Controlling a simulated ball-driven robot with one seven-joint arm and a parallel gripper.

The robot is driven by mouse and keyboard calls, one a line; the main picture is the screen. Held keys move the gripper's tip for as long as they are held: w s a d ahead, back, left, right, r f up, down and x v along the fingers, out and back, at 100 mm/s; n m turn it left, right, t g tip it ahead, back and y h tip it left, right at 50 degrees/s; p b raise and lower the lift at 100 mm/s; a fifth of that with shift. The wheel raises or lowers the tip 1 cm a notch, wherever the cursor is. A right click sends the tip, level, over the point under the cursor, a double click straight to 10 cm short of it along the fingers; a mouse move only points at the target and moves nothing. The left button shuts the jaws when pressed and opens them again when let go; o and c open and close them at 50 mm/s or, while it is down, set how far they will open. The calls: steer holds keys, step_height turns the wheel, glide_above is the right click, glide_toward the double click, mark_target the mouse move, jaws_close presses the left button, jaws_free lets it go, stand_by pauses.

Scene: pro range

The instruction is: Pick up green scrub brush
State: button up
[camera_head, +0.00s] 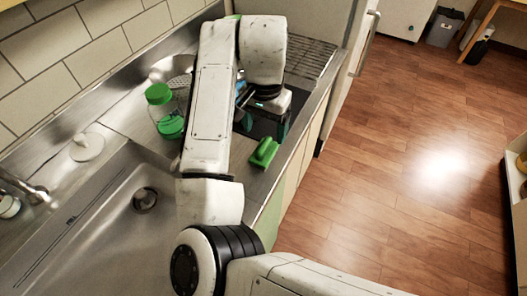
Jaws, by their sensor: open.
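A green scrub brush (264,152) lies on the metal counter near its front edge, just right of my arm. My gripper (261,128) is above the counter, a little beyond the brush, its jaws pointing down and apart. Its fingers are partly hidden by my wrist, and I see nothing held in them. The brush looks clear of the fingers in this view.
A clear jar with a green lid (158,94) and another green item (171,127) stand left of my arm. A steel sink (85,225) fills the near left, with a white disc (87,147) behind it. Wooden floor (420,170) is open to the right.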

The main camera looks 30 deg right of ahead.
mark_target(265, 143)
steer(key=f, duration=0.4)
steer(key=f+p, duration=0.1)
steer(key=f, duration=0.2)
steer(key=shift+s+f, duration=0.2)
steer(key=shift+f, duration=0.2)
steer(key=shift+c, duration=0.2)
steer(key=c, duration=1.1)
steer(key=shift+r, duration=0.15)
steer(key=shift+r, duration=0.6)
steer(key=s+r, duration=0.1)
steer(key=r, duration=0.1)
steer(key=s+a+r, duration=0.1)
steer(key=s+r, duration=0.1)
steer(key=r, duration=0.1)
steer(key=s+r, duration=0.1)
steer(key=r, duration=0.1)
steer(key=shift+s+a+r, duration=0.25)
steer(key=shift+r, duration=0.1)
steer(key=s+r, duration=0.1)
steer(key=s, duration=0.2)
steer(key=s+a+r, duration=0.1)
steer(key=s, duration=0.2)
steer(key=s+a+r, duration=0.1)
steer(key=s+r, duration=0.1)
steer(key=s, duration=0.1)
steer(key=shift+s, duration=0.1)
